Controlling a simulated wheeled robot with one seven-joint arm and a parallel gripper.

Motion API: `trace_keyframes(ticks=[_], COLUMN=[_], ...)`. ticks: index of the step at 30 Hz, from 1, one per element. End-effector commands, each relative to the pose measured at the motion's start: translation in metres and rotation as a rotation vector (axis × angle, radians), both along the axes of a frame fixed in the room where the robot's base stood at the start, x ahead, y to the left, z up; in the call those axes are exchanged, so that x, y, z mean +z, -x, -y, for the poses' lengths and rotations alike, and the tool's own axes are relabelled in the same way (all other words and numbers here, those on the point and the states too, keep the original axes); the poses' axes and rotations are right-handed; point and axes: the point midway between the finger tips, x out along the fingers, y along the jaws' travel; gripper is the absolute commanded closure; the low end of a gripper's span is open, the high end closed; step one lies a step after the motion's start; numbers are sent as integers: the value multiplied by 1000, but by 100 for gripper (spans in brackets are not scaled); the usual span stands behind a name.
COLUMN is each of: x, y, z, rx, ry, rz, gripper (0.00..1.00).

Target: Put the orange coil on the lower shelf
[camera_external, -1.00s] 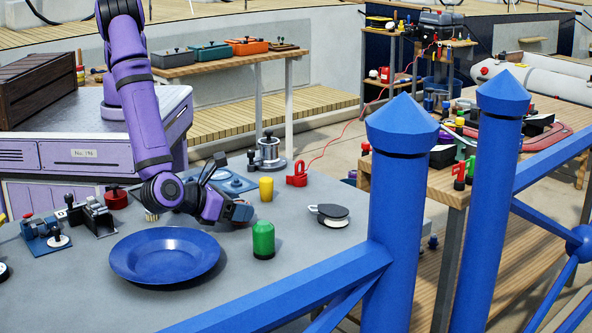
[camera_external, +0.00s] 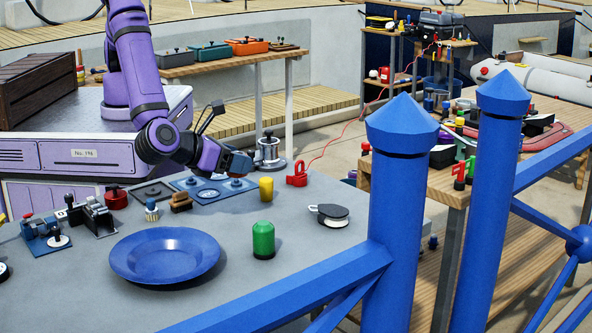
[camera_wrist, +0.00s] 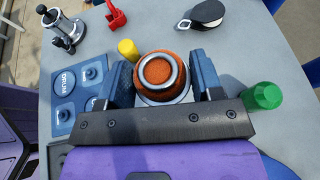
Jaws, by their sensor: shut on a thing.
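The orange coil (camera_wrist: 160,72), with a pale metal rim, sits between the two fingers of my gripper (camera_wrist: 163,85) in the wrist view. My gripper (camera_external: 240,160) is shut on it, and in the external view it is held above the grey table. Only a small reddish bit of the coil shows there, at the fingertips. A lower wooden shelf (camera_external: 502,262) shows under the wooden bench on the right, partly hidden by the blue posts.
On the grey table stand a blue plate (camera_external: 165,255), a green cylinder (camera_external: 263,240), a yellow cylinder (camera_external: 266,189), a black-and-white pulley (camera_external: 330,214) and a metal winch (camera_external: 269,154). Blue railing posts (camera_external: 395,210) stand in the right foreground.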

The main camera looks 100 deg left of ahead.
Motion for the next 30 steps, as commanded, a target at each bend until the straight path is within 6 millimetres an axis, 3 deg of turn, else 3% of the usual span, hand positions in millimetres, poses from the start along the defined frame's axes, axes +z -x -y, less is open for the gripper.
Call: trace_keyframes(ticks=[5, 14, 20, 30], x=[33, 39, 45, 53], y=[0, -55, -108, -193], z=[0, -47, -103, -237], rx=[2, 12, 18, 13], ry=[3, 0, 2, 0], rz=[2, 0, 1, 0], gripper=[67, 67, 67, 67])
